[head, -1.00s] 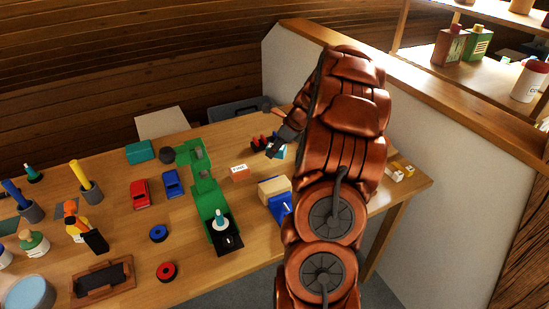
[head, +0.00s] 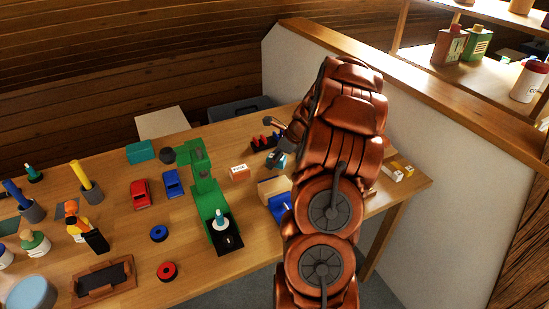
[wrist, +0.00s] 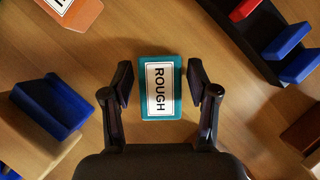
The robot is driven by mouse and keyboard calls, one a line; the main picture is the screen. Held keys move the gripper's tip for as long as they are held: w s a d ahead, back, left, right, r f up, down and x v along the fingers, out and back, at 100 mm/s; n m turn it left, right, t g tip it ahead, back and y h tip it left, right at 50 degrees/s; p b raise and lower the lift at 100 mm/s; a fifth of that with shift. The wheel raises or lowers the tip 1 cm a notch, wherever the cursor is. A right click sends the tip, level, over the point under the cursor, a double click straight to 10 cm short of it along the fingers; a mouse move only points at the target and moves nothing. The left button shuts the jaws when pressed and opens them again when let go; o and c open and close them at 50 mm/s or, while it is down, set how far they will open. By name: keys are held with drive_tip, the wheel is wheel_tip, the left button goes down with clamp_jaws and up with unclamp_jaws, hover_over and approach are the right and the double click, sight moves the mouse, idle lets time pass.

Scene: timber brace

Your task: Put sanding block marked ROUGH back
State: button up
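The teal sanding block marked ROUGH (wrist: 160,104) lies on the wooden table in the wrist view, its white label facing up. My gripper (wrist: 159,83) is open above it, with one finger on each side of the block and a gap on both sides. In the head view my arm hides most of the gripper, and a small blue-teal patch of the block (head: 278,160) shows beside the arm. An orange block with a white label (head: 240,172) lies to its left; its edge also shows in the wrist view (wrist: 75,10).
A dark rack (head: 258,145) with red and blue pieces stands close behind, also in the wrist view (wrist: 232,35). A blue fixture (head: 280,206) with a pale wooden block stands in front. A green stand (head: 207,195) is farther left. Small boxes (head: 399,169) lie at the right end.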

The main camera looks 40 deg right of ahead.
drive_tip(key=shift+o, duration=0.2)
drive_tip(key=v, duration=1.2)
drive_tip(key=s+a+r+n+g, duration=0.2)
drive_tip(key=a+n, duration=0.5)
drive_tip(key=a, duration=0.7)
drive_tip(key=s+a+r+n+g, duration=0.15)
drive_tip(key=a+n, duration=0.55)
drive_tip(key=a, duration=0.7)
drive_tip(key=s+a+n+g+h, duration=0.1)
drive_tip(key=s+a+n, duration=0.3)
drive_tip(key=s, duration=0.3)
drive_tip(key=s+a+f+n+g, duration=0.1)
drive_tip(key=s+a+n, duration=0.3)
drive_tip(key=s+n, duration=0.3)
drive_tip(key=s+a+n+g+h, duration=0.1)
drive_tip(key=s+a+n, duration=0.3)
drive_tip(key=s, duration=0.3)
drive_tip(key=shift+s+f+n+g+h+b, duration=0.3)
drive_tip(key=shift+s+f+n+g+b, duration=0.1)
drive_tip(key=shift+n, duration=0.5)
drive_tip(key=shift+w+r, duration=0.1)
